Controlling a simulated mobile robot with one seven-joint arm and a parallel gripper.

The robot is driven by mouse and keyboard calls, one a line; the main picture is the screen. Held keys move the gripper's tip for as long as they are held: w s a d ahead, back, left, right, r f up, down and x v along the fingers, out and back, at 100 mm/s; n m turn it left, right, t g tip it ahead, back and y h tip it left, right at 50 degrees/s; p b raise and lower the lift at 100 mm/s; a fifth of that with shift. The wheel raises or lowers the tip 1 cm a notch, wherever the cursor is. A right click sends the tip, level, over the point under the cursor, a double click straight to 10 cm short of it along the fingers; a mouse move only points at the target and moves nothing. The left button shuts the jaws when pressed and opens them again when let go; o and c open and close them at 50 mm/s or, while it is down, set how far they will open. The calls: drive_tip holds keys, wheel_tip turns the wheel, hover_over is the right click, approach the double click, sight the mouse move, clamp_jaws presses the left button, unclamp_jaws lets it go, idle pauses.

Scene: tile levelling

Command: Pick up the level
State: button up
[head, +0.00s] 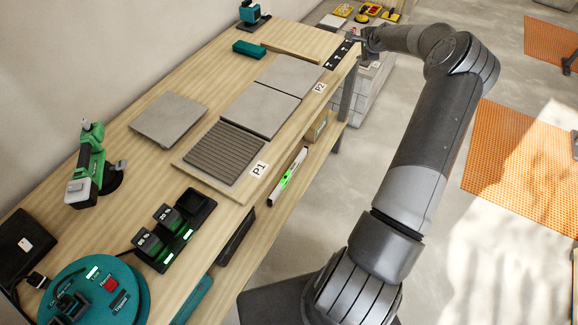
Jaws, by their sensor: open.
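The level (287,177) is a slim light bar with a bright green patch and dark end parts. It shows beside the front edge of the workbench, below the P1 label; I cannot tell what supports it. My gripper (359,40) is small in view at the far right end of the bench, near a black strip with white marks (340,54). It is open, far from the level, and its fingers are hard to make out.
The workbench (178,92) carries grey tiles (262,108), a ribbed tile (225,152), a loose tile (169,119), a green grinder (90,165), chargers (170,228) and a teal round tool (95,290). Open floor (420,240) lies right of the bench.

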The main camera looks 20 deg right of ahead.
drive_tip(key=d+f+m, duration=0.3)
drive_tip(key=d+f, duration=0.2)
drive_tip(key=f, duration=0.2)
drive_tip(key=n+g, duration=0.7)
drive_tip(key=n, duration=0.2)
hover_over(283, 181)
drive_tip(key=w+d, duration=0.2)
drive_tip(key=shift+y, duration=0.4)
drive_tip(key=f, duration=4.2)
drive_tip(key=shift+d+f, duration=0.1)
drive_tip(key=shift+d, duration=0.1)
drive_tip(key=s+a+f+n+h, duration=0.1)
drive_tip(key=n, duration=0.1)
drive_tip(key=s+a+f+n+h, duration=0.1)
drive_tip(key=s+a+n+h, duration=0.1)
drive_tip(key=shift+a+f, duration=0.2)
drive_tip(key=shift+a, duration=0.05)
drive_tip(key=shift+f, duration=0.4)
drive_tip(key=shift+x, duration=2.1)
drive_tip(key=shift+w+d+r, duration=0.1)
drive_tip(key=shift+d, duration=0.05)
